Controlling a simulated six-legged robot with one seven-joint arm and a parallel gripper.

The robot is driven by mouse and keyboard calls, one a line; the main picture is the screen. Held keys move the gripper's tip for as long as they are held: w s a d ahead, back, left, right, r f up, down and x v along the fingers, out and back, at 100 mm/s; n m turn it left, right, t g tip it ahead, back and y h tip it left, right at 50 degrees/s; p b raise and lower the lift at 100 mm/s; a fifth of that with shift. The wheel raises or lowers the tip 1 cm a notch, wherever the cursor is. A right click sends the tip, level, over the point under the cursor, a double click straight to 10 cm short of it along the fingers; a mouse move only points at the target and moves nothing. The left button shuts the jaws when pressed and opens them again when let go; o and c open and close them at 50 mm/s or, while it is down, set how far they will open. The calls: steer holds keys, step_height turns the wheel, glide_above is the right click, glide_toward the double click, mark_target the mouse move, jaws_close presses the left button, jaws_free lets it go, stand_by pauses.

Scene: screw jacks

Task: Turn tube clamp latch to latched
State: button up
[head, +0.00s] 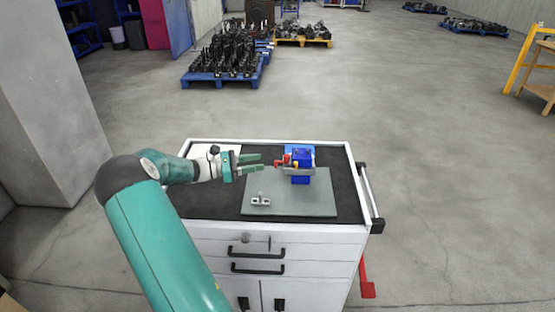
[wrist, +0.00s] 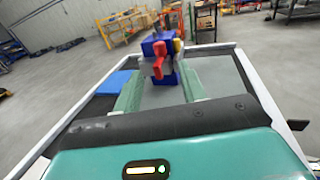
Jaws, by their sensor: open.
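A blue device (head: 301,174) stands on a grey plate (head: 315,205) on top of a cabinet. A red latch (head: 284,160) is on the device's left side, facing my gripper, with a small yellow part beside it. My gripper (head: 262,162) is open and empty, just left of the red latch, its fingers pointing at it. In the wrist view, the red latch (wrist: 158,68) hangs in front of the blue device (wrist: 160,48), between my two green fingers in the picture. I see no clear contact. Which latch position this is, I cannot tell.
A small metal bracket (head: 260,200) lies at the plate's front left. The cabinet (head: 300,247) has a black top with a raised white rim and a side handle (head: 370,197) at right. Pallets of dark parts (head: 228,55) stand far behind.

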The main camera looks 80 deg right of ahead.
mark_target(282, 162)
steer(key=x, duration=0.8)
steer(key=shift+s, duration=0.2)
steer(key=shift+c, duration=0.2)
